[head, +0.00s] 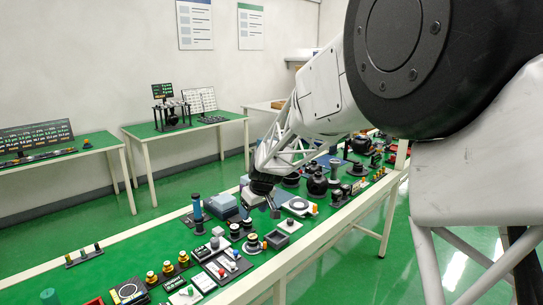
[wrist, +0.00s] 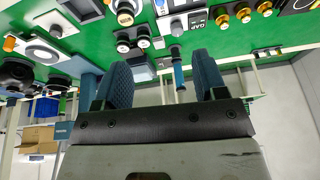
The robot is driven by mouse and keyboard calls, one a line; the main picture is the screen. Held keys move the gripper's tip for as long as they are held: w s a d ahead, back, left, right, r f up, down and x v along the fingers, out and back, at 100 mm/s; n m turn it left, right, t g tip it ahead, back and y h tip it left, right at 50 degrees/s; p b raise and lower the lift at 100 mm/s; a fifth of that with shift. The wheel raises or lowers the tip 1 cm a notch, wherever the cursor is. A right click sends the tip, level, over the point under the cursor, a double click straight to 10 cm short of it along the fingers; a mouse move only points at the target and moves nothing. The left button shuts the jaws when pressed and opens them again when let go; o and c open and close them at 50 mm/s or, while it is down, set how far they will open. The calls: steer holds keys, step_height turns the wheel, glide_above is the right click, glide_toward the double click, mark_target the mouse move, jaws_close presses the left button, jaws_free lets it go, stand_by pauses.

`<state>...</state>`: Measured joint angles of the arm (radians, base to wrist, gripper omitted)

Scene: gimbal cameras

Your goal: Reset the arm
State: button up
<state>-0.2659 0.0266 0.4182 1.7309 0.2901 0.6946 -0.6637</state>
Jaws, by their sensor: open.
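My gripper (head: 262,205) hangs low over the green workbench (head: 296,262) in the head view, at the end of my white arm, which reaches in from the right. In the wrist view my gripper's two dark blue fingers (wrist: 163,82) stand apart with nothing held between them. A blue cylinder on a post (wrist: 178,72) shows in the gap, beyond the fingers; it also stands left of my gripper in the head view (head: 197,208). I cannot tell the exact clearance between the fingers and the bench items.
Small parts crowd the bench: a grey-blue box (head: 221,206), a white ring plate (head: 297,206), dark round mounts (head: 317,182) and brass-topped posts (head: 168,268). Side tables (head: 185,125) stand along the back wall. Green floor (head: 195,178) lies open between them and the bench.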

steer(key=s+d+r+m, duration=0.1)
steer(key=s+d+r, duration=0.2)
steer(key=s+d, duration=0.35)
steer(key=s+d+r+m+h, duration=0.15)
steer(key=s+d+r, duration=0.25)
steer(key=s, duration=0.5)
steer(key=s+d+r+m, duration=0.2)
steer(key=s+d+r, duration=0.1)
steer(key=s+d, duration=0.3)
steer(key=s+d+f+m+h, duration=0.1)
steer(key=s+d, duration=0.3)
steer(key=s, duration=0.8)
steer(key=s+d+f+m, duration=0.1)
steer(key=s+d+m, duration=0.2)
steer(key=s, duration=0.9)
steer(key=shift+s+d+f+h, duration=0.2)
steer(key=shift+d+f+h, duration=0.05)
steer(key=shift+d+h, duration=0.15)
